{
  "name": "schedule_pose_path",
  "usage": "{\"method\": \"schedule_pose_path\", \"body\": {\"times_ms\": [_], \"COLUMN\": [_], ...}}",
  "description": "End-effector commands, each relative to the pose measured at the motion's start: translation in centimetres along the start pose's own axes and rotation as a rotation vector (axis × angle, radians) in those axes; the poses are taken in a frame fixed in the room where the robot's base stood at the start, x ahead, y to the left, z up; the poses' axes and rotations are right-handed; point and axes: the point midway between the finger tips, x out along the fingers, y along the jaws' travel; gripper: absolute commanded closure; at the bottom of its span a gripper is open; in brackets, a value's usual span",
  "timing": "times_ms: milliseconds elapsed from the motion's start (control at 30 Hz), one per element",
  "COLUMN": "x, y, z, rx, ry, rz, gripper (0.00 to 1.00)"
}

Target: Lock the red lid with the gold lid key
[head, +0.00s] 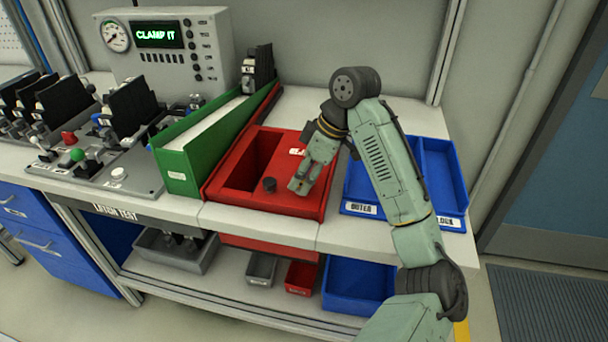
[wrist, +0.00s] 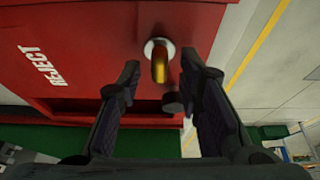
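The red lid (head: 285,205) tops a red box on the bench, with a rectangular opening at its left. In the wrist view the lid (wrist: 105,30) fills much of the picture and carries a white REJECT label. The gold lid key (wrist: 159,68) stands in a round pale lock fitting. My gripper (wrist: 160,75) is open, with one finger on each side of the key and gaps showing. In the head view my gripper (head: 299,186) is low over the lid's front right, and the key is hidden there. I cannot tell how far the key is turned.

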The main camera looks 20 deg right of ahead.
Motion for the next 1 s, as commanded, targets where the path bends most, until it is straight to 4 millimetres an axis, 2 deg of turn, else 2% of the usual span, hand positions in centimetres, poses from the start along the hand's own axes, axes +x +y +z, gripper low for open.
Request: {"method": "schedule_pose_path", "body": {"times_ms": [233, 367, 800, 1000], "x": [0.0, -1.0, -9.6, -11.7], "y": [0.0, 0.1, 0.1, 0.0], "z": [0.0, 0.1, 0.1, 0.0], "rx": [0.001, 0.002, 0.003, 0.001], "ry": [0.0, -0.002, -0.002, -0.001], "rz": [0.0, 0.003, 0.003, 0.001], "gripper": [0.67, 0.67, 0.67, 0.67]}}
